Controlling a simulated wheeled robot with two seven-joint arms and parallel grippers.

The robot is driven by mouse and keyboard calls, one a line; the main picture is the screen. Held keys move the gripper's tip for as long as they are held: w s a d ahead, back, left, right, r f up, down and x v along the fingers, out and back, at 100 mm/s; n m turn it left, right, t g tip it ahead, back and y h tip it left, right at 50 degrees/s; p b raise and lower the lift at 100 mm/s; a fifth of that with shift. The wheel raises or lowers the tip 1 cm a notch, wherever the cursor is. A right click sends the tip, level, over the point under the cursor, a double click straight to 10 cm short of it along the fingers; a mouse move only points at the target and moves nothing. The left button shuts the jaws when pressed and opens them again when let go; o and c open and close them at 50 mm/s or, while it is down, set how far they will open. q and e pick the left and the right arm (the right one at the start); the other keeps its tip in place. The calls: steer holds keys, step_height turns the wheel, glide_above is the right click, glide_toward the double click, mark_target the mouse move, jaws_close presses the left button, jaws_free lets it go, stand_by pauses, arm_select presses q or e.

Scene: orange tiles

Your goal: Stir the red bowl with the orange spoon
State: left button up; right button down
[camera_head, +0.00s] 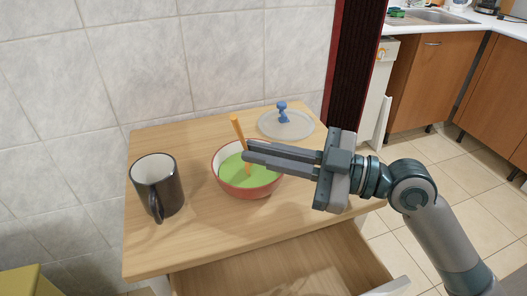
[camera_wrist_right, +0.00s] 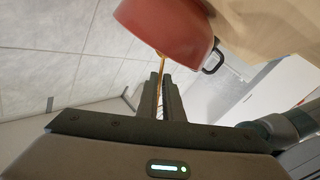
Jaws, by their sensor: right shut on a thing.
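The red bowl (camera_head: 262,189) stands on the wooden cabinet top and holds something green. The orange spoon (camera_head: 237,127) stands tilted in the bowl, its upper end above the rim and its lower end in the green contents. My right gripper (camera_head: 248,152) reaches in from the right over the bowl and is shut on the spoon. In the right wrist view the red bowl (camera_wrist_right: 165,25) fills the upper middle. There the spoon (camera_wrist_right: 160,72) shows as a thin strip at the fingertips (camera_wrist_right: 160,78). My left gripper is not in view.
A dark mug (camera_head: 157,184) stands left of the bowl. A clear lid with a blue knob (camera_head: 284,123) lies behind the bowl to the right. A drawer (camera_head: 285,272) is open below the cabinet top (camera_head: 205,238). A tiled wall (camera_head: 140,65) stands behind.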

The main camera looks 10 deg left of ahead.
steer(key=shift+s+r+p, duration=0.25)
steer(key=shift+r+p, duration=0.2)
steer(key=shift+r, duration=0.2)
steer(key=shift+s+r+p, duration=0.2)
steer(key=shift+r+p, duration=0.2)
steer(key=shift+r, duration=0.2)
steer(key=shift+s+a+r+p, duration=0.15)
steer(key=shift+s+r+p, duration=0.2)
steer(key=shift+r+p, duration=0.3)
steer(key=shift+s+a+r+p, duration=0.15)
steer(key=shift+s+r+p, duration=0.15)
steer(key=shift+r+p, duration=0.3)
steer(key=shift+s+r, duration=0.15)
steer(key=shift+r, duration=0.15)
steer(key=shift+r+p, duration=0.15)
steer(key=shift+p, duration=0.15)
step_height(320, 180, up, 5)
steer(key=p, duration=0.4)
glide_above(240, 132)
steer(key=d, duration=0.2)
steer(key=shift+a, duration=0.15)
